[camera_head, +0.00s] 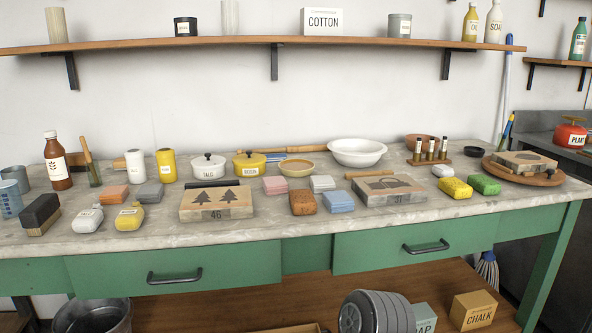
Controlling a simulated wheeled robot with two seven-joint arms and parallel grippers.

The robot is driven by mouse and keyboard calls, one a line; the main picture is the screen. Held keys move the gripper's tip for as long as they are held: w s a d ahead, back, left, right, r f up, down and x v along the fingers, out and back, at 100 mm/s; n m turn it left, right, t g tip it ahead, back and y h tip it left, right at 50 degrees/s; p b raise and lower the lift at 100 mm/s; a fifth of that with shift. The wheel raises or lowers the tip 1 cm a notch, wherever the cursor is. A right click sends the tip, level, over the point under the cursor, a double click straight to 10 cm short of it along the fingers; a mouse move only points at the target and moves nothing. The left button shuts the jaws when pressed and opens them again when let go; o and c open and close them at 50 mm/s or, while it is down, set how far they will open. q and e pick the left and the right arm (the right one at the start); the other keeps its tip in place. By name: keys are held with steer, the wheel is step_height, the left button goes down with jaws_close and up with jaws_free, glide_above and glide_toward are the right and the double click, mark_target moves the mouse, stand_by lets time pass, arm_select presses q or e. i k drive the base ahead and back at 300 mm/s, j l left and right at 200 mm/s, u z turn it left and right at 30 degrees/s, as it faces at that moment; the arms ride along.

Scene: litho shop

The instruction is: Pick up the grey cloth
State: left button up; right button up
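A folded grey cloth (149,192) lies flat on the stone worktop at the left. It sits just right of a folded orange cloth (115,194) and in front of two yellow-and-white bottles. A second, paler grey-white folded cloth (322,183) lies near the middle, behind a folded blue cloth (339,201). Neither of my grippers shows in the head view.
The worktop (250,228) is crowded. A white lidded pot (208,166) stands behind. The front edge strip is mostly bare.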

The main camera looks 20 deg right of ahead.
mark_target(149, 194)
steer(key=i+z, duration=0.15)
steer(key=z, duration=0.2)
steer(key=i+z, duration=0.2)
steer(key=z, duration=0.15)
steer(key=i+j+z, duration=0.1)
steer(key=z, duration=0.25)
